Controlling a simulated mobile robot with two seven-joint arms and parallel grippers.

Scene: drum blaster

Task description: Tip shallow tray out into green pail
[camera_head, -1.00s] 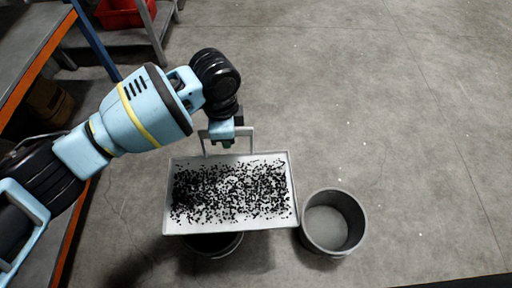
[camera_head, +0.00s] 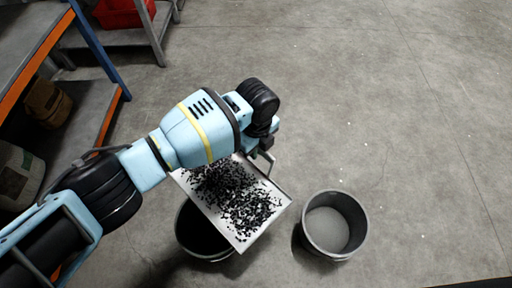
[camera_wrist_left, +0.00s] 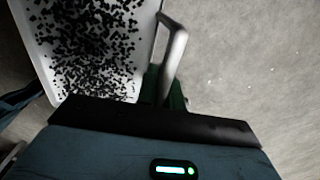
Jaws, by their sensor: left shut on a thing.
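The shallow tray (camera_head: 200,196) is pale grey and holds many small black pieces (camera_head: 238,200). It is turned askew, and one corner points toward the bottom of the head view. My left gripper (camera_head: 263,156) is shut on the tray's handle (camera_head: 272,170); the handle also shows in the left wrist view (camera_wrist_left: 174,58). The tray hangs partly over a dark round pail (camera_head: 192,238), covering part of its opening. A second, grey pail (camera_head: 308,226) stands to the right, apart from the tray, and looks empty. Neither pail looks clearly green. My right gripper is out of view.
A shelf with orange and blue edges (camera_head: 97,62) stands at the left, with a brown container (camera_head: 47,102) and a pale drum (camera_head: 18,175) by it. A red bin (camera_head: 122,12) is at the top left. The concrete floor at the right is clear.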

